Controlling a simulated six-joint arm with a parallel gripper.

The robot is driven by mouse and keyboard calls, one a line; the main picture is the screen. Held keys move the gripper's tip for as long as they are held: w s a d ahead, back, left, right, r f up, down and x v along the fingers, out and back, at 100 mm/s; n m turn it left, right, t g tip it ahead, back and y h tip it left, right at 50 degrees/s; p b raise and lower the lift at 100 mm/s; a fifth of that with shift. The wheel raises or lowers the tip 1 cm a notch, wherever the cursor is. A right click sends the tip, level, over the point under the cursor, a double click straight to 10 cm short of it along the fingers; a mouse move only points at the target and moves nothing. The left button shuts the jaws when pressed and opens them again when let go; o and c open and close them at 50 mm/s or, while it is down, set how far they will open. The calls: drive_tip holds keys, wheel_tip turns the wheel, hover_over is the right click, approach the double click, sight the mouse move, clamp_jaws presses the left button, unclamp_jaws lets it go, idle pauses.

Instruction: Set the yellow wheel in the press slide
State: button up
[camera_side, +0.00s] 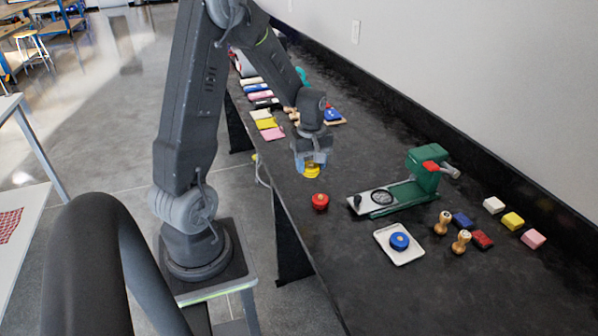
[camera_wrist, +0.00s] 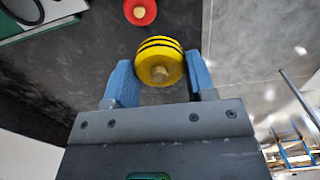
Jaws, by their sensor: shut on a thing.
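The yellow wheel (camera_side: 311,170) is held above the dark bench top by my gripper (camera_side: 312,160). In the wrist view the wheel (camera_wrist: 160,64) has a grooved rim and a tan hub, and it sits between the blue fingers of my gripper (camera_wrist: 160,80). The green press (camera_side: 425,172) stands to the right of my gripper, with a red block on its head. Its pale slide (camera_side: 372,201) reaches toward the left, with a dark ring-shaped seat (camera_side: 384,199) and a black knob; the seat looks empty. Part of the slide shows at the upper left of the wrist view (camera_wrist: 45,12).
A blue wheel (camera_side: 399,241) rests on a white tile (camera_side: 384,236). Wooden-handled stamps (camera_side: 461,241) and several coloured blocks (camera_side: 512,221) lie at the right. More coloured pieces (camera_side: 265,124) lie behind my gripper.

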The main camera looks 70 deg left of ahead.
drive_tip(key=w+d+f, duration=0.1)
drive_tip(key=w+d, duration=0.1)
drive_tip(key=w, duration=1)
approach(382, 197)
drive_tip(key=shift+d, duration=0.1)
drive_tip(key=shift+f, duration=2.7)
drive_tip(key=shift+f, duration=0.6)
drive_tip(key=o, duration=0.6)
drive_tip(key=shift+o, duration=0.2)
